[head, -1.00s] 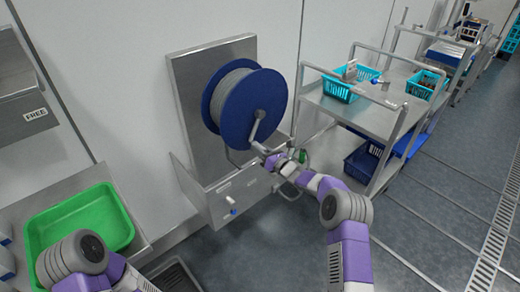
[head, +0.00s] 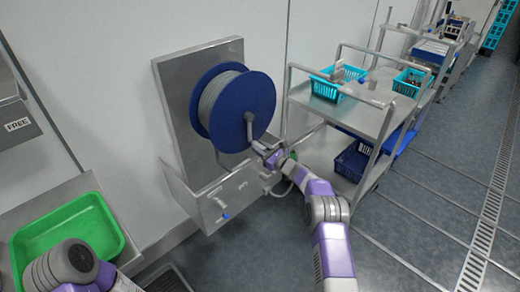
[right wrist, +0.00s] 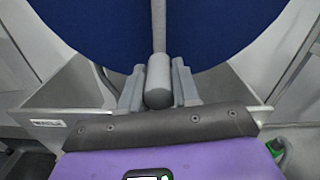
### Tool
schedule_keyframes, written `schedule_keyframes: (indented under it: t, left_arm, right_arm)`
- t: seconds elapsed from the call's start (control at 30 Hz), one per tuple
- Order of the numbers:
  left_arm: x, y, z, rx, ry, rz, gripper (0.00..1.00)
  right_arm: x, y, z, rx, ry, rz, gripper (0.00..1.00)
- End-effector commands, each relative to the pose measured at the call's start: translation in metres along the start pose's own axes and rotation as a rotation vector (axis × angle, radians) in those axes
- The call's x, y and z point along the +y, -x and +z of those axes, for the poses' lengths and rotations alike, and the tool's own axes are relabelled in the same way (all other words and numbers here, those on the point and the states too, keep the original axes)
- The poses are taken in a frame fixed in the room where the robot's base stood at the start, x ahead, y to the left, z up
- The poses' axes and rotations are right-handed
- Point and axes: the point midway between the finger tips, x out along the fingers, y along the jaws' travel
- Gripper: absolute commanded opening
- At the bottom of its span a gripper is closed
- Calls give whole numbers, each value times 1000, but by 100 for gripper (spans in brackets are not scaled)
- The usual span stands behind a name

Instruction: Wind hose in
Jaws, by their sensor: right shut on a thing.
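The blue hose reel (head: 262,108) with grey hose (head: 221,98) wound on its drum is mounted on a steel back plate on the wall. Its grey crank handle (head: 249,130) hangs down across the front disc. My right gripper (head: 262,150) is at the lower end of the crank. In the right wrist view the two fingers stand on either side of the grey handle grip (right wrist: 159,82), and my gripper is shut on it. My left arm shows at the lower left, but its gripper is out of view.
A steel trough (head: 205,206) sits below the reel. A steel trolley (head: 335,112) with turquoise baskets (head: 326,89) stands close to the right of my right arm. A green tray (head: 50,228) lies at lower left. The floor at right is open.

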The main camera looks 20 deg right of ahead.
Motion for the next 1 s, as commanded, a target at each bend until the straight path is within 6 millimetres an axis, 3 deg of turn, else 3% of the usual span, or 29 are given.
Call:
schedule_keyframes:
  t: [0.03, 0.3, 0.33, 0.47, 0.77, 1.0]
  left_arm:
    - [0, 0, 0, 0, 0, 0, 68]
    - [0, 0, 0, 0, 0, 0, 68]
    - [0, 0, 0, 0, 0, 0, 68]
    - [0, 0, 0, 0, 0, 0, 68]
    - [0, 0, 0, 0, 0, 0, 68]
    - [2, 6, 0, 0, 0, 0, 68]
  right_arm:
    - [-4, -1, 9, -14, 8, -7, 0]
    - [-5, -1, 9, -14, 7, -10, 0]
    - [-5, -1, 9, -14, 7, -10, 35]
    - [-4, 0, 8, -11, 6, -9, 55]
    - [-3, 0, 4, -5, 4, -6, 56]
    - [-4, 17, 4, -1, 1, -6, 56]
